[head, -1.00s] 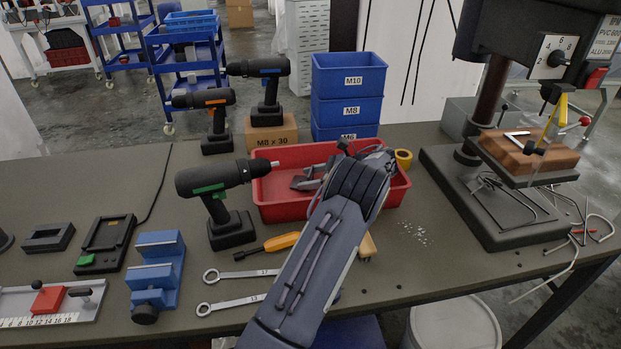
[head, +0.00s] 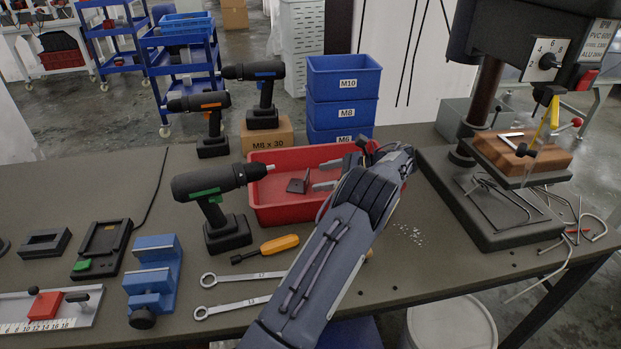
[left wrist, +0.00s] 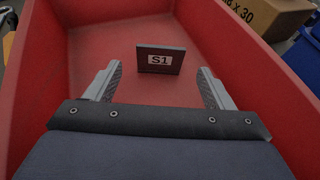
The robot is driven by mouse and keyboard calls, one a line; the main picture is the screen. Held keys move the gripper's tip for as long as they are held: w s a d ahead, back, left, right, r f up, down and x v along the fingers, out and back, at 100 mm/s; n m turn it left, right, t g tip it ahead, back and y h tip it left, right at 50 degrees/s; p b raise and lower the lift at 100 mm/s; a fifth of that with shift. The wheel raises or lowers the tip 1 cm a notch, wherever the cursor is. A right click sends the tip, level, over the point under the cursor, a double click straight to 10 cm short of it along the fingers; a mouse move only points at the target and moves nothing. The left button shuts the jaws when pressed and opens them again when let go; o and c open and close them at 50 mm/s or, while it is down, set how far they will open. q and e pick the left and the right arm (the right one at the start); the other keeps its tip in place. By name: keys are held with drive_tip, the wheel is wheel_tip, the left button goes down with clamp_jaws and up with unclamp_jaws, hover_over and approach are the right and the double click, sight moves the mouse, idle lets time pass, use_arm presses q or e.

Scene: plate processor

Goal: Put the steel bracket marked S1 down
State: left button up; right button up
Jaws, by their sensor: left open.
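The steel bracket marked S1 (left wrist: 160,60) is a dark grey piece with a white label, resting on the floor of the red tray (left wrist: 205,25). In the head view the bracket (head: 297,184) sits in the left part of the red tray (head: 265,212). My left gripper (left wrist: 158,84) is open, with its two fingers apart and nothing between them. The bracket lies just beyond the fingertips, apart from them. In the head view the left gripper (head: 325,174) is inside the tray, right of the bracket, partly hidden by its own arm. My right gripper is not in view.
A green-marked drill (head: 212,195) stands left of the tray. Blue bins (head: 343,95) and the M8 x 30 box (head: 266,138) stand behind it. A drill press (head: 490,200) is at right. A screwdriver (head: 268,247) and wrenches (head: 243,277) lie in front.

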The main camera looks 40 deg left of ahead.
use_arm(q)
drive_tip(key=v, duration=0.6)
drive_tip(key=shift+p, duration=0.35)
